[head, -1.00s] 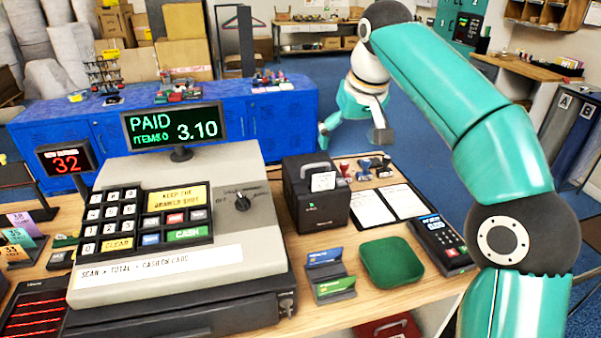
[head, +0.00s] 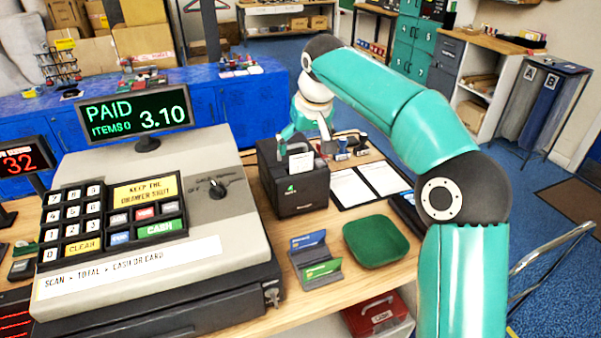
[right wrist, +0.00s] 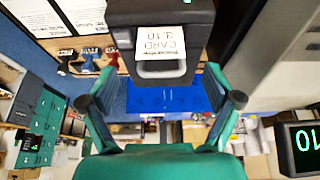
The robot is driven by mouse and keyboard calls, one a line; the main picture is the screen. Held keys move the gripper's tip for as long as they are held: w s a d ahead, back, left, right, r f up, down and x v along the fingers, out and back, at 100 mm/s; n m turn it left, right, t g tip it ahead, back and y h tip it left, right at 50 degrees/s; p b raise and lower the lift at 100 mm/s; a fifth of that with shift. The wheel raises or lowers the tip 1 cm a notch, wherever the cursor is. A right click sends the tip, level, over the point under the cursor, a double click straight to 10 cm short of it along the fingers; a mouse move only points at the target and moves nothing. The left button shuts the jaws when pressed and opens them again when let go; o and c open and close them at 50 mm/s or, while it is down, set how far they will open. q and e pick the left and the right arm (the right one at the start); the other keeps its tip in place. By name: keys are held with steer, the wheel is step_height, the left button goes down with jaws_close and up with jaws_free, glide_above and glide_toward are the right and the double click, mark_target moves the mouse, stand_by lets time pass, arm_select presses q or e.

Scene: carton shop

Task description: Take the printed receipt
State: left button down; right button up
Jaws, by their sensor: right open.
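The printed receipt (head: 301,162) is a small white slip standing out of the black receipt printer (head: 300,192) on the counter. In the right wrist view the receipt (right wrist: 160,43) shows upside-down print with the word CARD, against the dark printer (right wrist: 160,12). My right gripper (head: 307,136) is at the printer's far upper side, close behind the receipt in the picture. In the right wrist view its two fingers (right wrist: 161,100) are spread wide and empty, with the receipt ahead between them and apart from both. My left gripper is not in view.
The cash register (head: 150,220) stands left of the printer, its display (head: 135,115) reading PAID 3.10. A card holder (head: 316,262), green tray (head: 375,241), white papers (head: 368,183) and stamps (head: 350,146) lie around the printer. A blue cabinet (head: 215,105) stands behind.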

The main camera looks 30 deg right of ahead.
mark_target(302, 157)
steer(key=shift+s+x, duration=0.2)
steer(key=shift+x, duration=2.5)
steer(key=shift+a, duration=0.1)
steer(key=c, duration=0.8)
